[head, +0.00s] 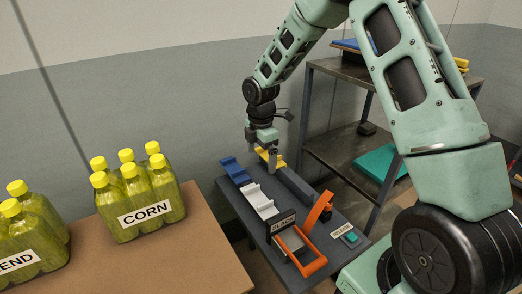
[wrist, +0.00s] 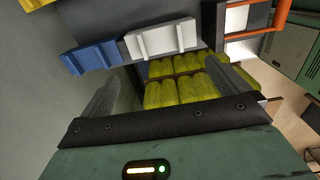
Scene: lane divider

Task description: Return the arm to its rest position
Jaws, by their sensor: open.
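My gripper (head: 262,152) is at the end of my bent, pale green arm, pointing down over the back of the small dark table (head: 235,200). Its fingers are apart. In the wrist view, the two fingers of my gripper (wrist: 168,70) stand well apart, with nothing held between them. A blue divider (head: 236,171) and a white divider (head: 261,201) lie on the table, close to the gripper. They also show in the wrist view, the blue divider (wrist: 91,56) left of the white divider (wrist: 161,40). A yellow piece (head: 264,156) is partly hidden behind the gripper.
An orange frame (head: 312,264) with a raised lever stands at the table's front. A CORN bottle pack (head: 140,200) and another bottle pack (head: 30,235) stand on the brown table (head: 190,250). A metal shelf (head: 340,150) is behind right; a wall is behind.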

